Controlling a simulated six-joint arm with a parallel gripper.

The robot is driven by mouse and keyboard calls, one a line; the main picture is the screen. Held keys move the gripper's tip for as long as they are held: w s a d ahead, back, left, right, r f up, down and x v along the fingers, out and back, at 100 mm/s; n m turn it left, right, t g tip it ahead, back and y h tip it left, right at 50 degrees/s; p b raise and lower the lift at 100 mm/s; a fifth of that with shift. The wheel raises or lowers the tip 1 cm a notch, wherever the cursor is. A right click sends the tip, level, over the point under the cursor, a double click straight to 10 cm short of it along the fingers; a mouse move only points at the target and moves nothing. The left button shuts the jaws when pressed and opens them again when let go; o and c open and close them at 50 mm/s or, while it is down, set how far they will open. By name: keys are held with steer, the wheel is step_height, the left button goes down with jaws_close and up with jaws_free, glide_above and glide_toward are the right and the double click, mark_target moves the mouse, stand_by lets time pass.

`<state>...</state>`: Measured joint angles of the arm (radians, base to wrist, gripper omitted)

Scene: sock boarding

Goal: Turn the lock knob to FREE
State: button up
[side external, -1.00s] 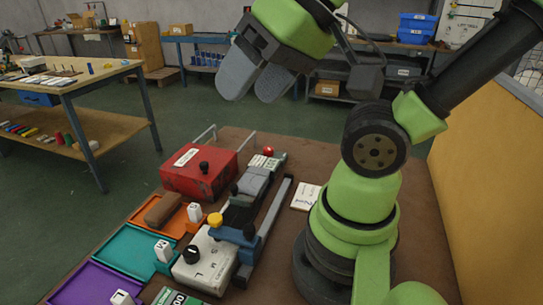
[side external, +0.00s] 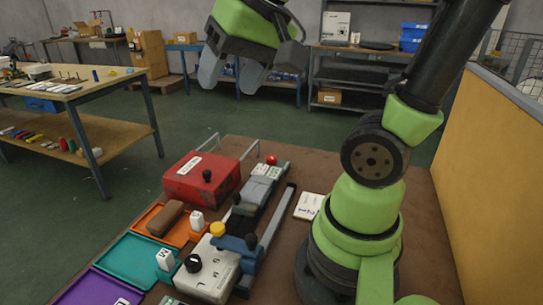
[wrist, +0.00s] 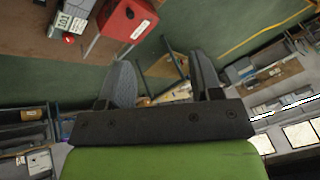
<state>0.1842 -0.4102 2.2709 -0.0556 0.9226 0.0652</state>
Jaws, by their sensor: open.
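A white box (side external: 215,268) with S, M and L letters carries a black knob (side external: 193,263) on its near left corner and a yellow knob (side external: 217,229) at its far end. A red box (side external: 190,178) behind it has another black knob (side external: 207,175) on top. I cannot tell which is the lock knob; no FREE mark is readable. My gripper (side external: 228,84) is open and empty, high above the far edge of the bench. In the wrist view its two fingers (wrist: 161,62) stand apart with nothing between them.
A blue clamp (side external: 240,246) lies beside the white box, next to a long dark rail (side external: 275,228). Orange (side external: 152,213), teal (side external: 130,262) and purple (side external: 95,292) trays line the left. A yellow panel (side external: 505,190) stands at the right. Air around my gripper is clear.

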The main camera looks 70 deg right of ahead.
steer(key=w+d+f+m+g+h, duration=0.1)
steer(key=w+d+f+m+g, duration=0.15)
steer(key=w+d, duration=0.3)
steer(key=m+g, duration=0.4)
steer(key=m, duration=0.4)
glide_above(271, 157)
step_height(271, 157, down, 18)
steer(key=shift+n+t, duration=0.25)
step_height(271, 157, down, 9)
steer(key=shift+d+f, duration=0.1)
steer(key=shift+f, duration=0.05)
steer(key=shift+c, duration=0.4)
steer(key=c, duration=0.9)
steer(key=shift+o, duration=0.3)
steer(key=shift+n, duration=1.6)
